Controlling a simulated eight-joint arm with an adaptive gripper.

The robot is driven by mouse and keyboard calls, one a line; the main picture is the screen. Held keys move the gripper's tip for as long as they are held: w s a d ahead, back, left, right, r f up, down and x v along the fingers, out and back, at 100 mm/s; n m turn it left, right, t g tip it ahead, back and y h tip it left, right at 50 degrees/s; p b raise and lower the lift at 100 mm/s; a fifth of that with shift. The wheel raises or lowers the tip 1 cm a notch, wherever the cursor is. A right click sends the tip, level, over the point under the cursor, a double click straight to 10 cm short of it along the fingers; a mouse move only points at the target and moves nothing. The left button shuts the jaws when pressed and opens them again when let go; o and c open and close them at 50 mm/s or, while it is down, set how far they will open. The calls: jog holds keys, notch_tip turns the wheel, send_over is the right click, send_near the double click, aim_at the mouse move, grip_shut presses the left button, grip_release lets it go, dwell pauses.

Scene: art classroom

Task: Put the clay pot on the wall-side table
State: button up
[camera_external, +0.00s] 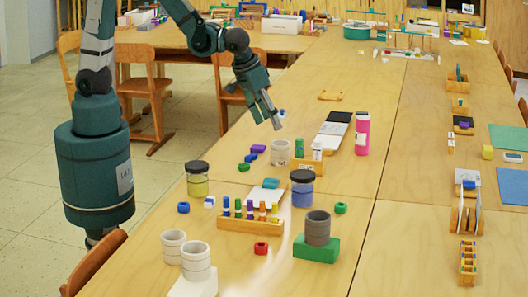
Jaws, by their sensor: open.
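Several ribbed pots stand on the long wooden table (350,185); I cannot tell which one is the clay pot. A pale pot (280,153) stands mid-table. Another pale pot (172,246) is at the near left edge, beside a third pale pot (196,262) on a white block. A dark grey pot (318,229) sits on a green block (316,249). My gripper (273,120) is open and empty, pointing down above and slightly left of the mid-table pale pot, apart from it. Which surface is the wall-side table is unclear; a table section (425,240) runs along the right.
Lidded jars, yellow (197,183) and blue (302,193), a peg rack (250,224) and a pink bottle (362,134) stand around the pots. Trays and sheets line the right side. Bare wood lies right of the pink bottle. Chairs (145,90) stand behind.

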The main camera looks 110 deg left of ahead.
jog(key=s+d+r+m+t+h, duration=0.1)
jog(key=s+d+r+m, duration=0.3)
jog(key=s+r, duration=0.4)
jog(key=s+d+r+m+t+h, duration=0.2)
jog(key=s+d+r+m, duration=0.3)
jog(key=s+r, duration=0.4)
jog(key=shift+s+r+t, duration=0.15)
jog(key=shift+s+t, duration=0.35)
jog(key=shift+s, duration=1.1)
jog(key=shift+d, duration=0.1)
dwell(0.4)
